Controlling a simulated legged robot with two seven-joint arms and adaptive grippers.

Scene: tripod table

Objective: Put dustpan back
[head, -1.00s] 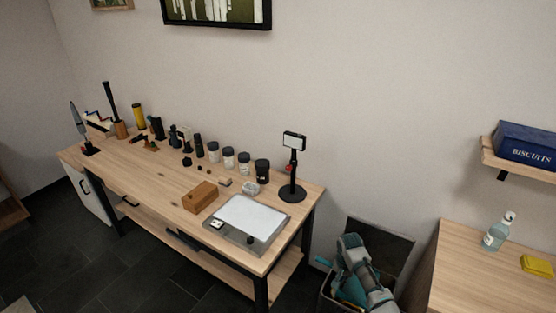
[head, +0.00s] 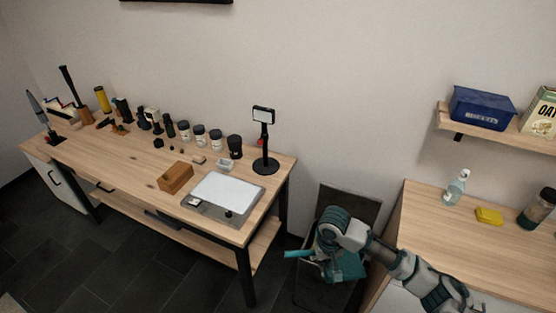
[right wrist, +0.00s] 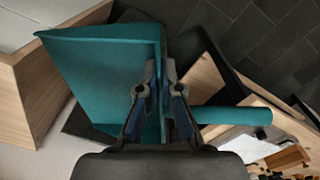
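The teal dustpan (head: 346,267) is in my right gripper (head: 325,264), low in the gap between the workbench and the right-hand counter. Its handle (head: 298,254) points left in the head view. In the right wrist view the dustpan's broad pan (right wrist: 95,75) lies left of my right gripper (right wrist: 162,88), and its round handle (right wrist: 232,115) sticks out to the right. The two fingers close around the part between pan and handle. The dustpan is in front of or over a dark open bin (head: 301,288); I cannot tell how deep. My left gripper is not in view.
The bin's raised dark lid (head: 350,203) stands near the wall. The wooden workbench (head: 135,172) carries jars, a stand and a tray. The wooden counter (head: 430,215) on the right holds a spray bottle (head: 456,187) and a yellow sponge (head: 489,216). Dark floor (head: 160,270) is open at left.

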